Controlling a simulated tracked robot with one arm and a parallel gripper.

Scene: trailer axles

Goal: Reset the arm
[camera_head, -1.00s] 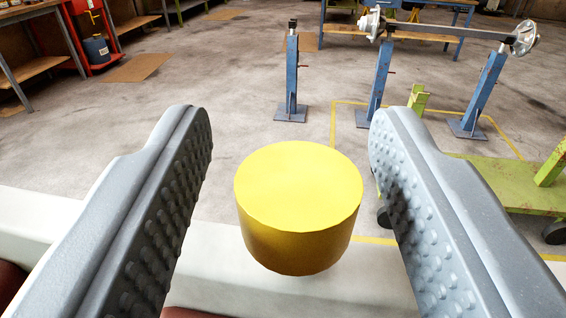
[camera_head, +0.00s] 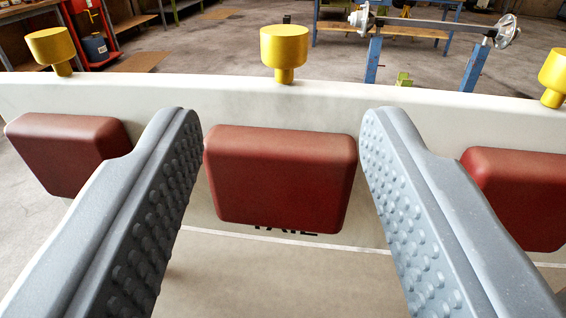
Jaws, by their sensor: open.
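My gripper (camera_head: 282,125) is open, with its two grey studded fingers wide apart and nothing held between them. Beyond the fingers, a cream panel (camera_head: 180,95) crosses the view. A red rounded block (camera_head: 282,180) on the panel shows between the fingers, and I cannot tell whether the fingers touch it. A yellow knob (camera_head: 284,48) stands on the panel's top edge above that block, clear of the fingers. Dark lettering (camera_head: 285,230) below the red block is partly hidden.
More red blocks (camera_head: 68,152) (camera_head: 520,195) and yellow knobs (camera_head: 52,48) (camera_head: 553,75) line the panel at left and right. Behind it are blue stands (camera_head: 374,60) bearing an axle (camera_head: 430,24), a workbench (camera_head: 400,35), a red rack (camera_head: 90,30) and open concrete floor.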

